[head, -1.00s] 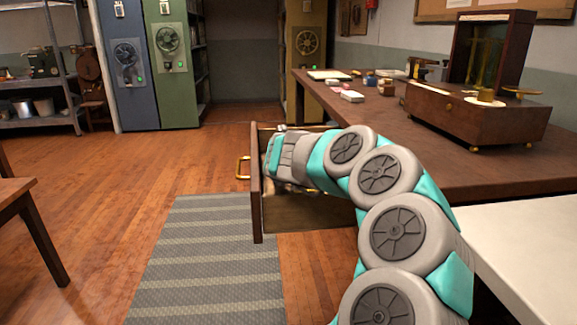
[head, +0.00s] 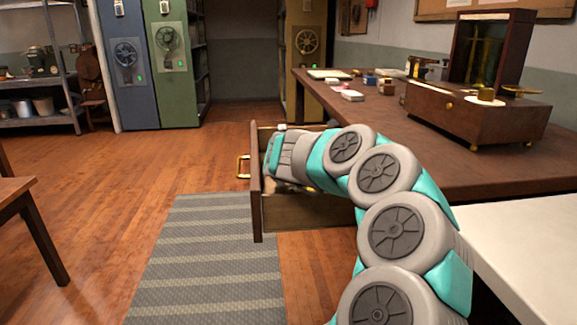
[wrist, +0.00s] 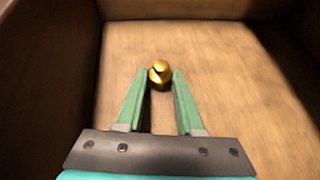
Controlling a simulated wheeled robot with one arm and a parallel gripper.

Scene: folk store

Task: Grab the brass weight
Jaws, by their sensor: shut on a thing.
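The brass weight (wrist: 160,72) is a small golden piece with a knob on top. In the wrist view it stands between the fingertips of my gripper (wrist: 159,82), inside an open wooden drawer (wrist: 215,60). The green fingers are closed on its two sides. In the head view my arm reaches into the open drawer (head: 256,190), which sticks out from the left side of the wooden counter (head: 440,155). The weight and my fingertips are hidden there by the drawer front and my arm.
A balance scale (head: 480,110) in a wooden case stands on the counter, with several small items (head: 352,95) farther back. The drawer walls rise close around my gripper. A striped grey rug (head: 205,260) and open floor lie to the left, near a wooden table (head: 25,195).

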